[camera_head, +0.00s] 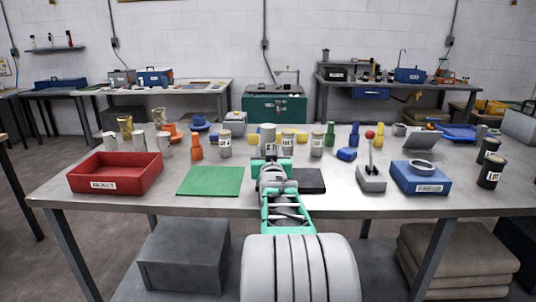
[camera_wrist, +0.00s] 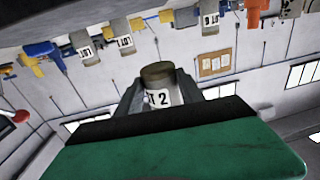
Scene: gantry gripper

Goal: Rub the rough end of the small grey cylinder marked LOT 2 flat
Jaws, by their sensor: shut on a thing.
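My gripper (camera_head: 268,157) is out over the middle of the workbench. It is shut on a small grey cylinder (camera_head: 268,134) that stands upright between the fingers. In the wrist view my gripper's fingers (camera_wrist: 161,98) lie on both sides of the cylinder (camera_wrist: 160,97). Its white label reads "T 2", with the rest hidden by a finger. The end away from the palm (camera_wrist: 157,69) looks brownish and darker. A flat black pad (camera_head: 309,181) lies on the bench just right of my gripper, partly hidden by my arm. I cannot tell whether the cylinder touches anything.
A green mat (camera_head: 210,181) and a red bin (camera_head: 115,173) lie to the left. A joystick box (camera_head: 371,178) and a blue box (camera_head: 420,179) stand to the right. Several labelled cylinders, such as one grey cylinder (camera_head: 225,149), and coloured pieces stand behind my gripper.

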